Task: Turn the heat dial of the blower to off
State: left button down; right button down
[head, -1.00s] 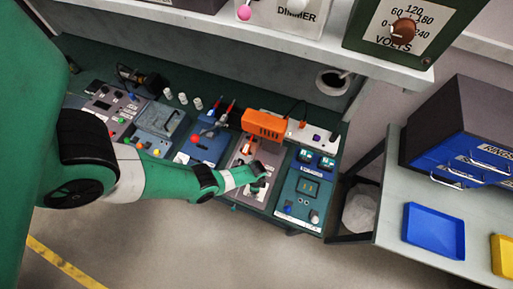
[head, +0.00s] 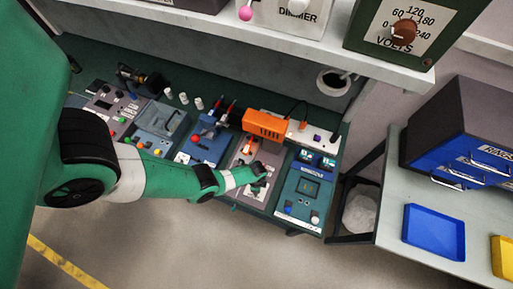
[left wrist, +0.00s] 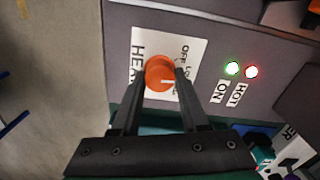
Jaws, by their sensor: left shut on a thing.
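The heat dial (left wrist: 159,73) is a round orange knob with a short white mark, on a grey panel in the left wrist view. A white label plate (left wrist: 192,50) behind it reads HEAT, with OFF and a partly covered LO beside the knob. My left gripper (left wrist: 162,76) is shut on the dial, one finger on each side. The white mark sits on the lower right of the knob; I cannot tell exactly which setting it meets. In the head view my left gripper (head: 260,176) is over the front of the grey panel. My right gripper is not in view.
A green lamp (left wrist: 233,68) marked ON and a red lamp (left wrist: 251,71) marked HOT show on the panel. An orange box (head: 265,124) stands behind the panel. A blue station (head: 207,147) and a teal station (head: 301,192) flank it. A shelf (head: 300,45) hangs above.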

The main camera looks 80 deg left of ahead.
pick_arm(q)
jog(key=n, duration=0.4)
jog(key=shift+a+n, duration=0.1)
jog(key=shift+n, duration=2)
jog(key=shift+c, duration=2.1)
grip_release()
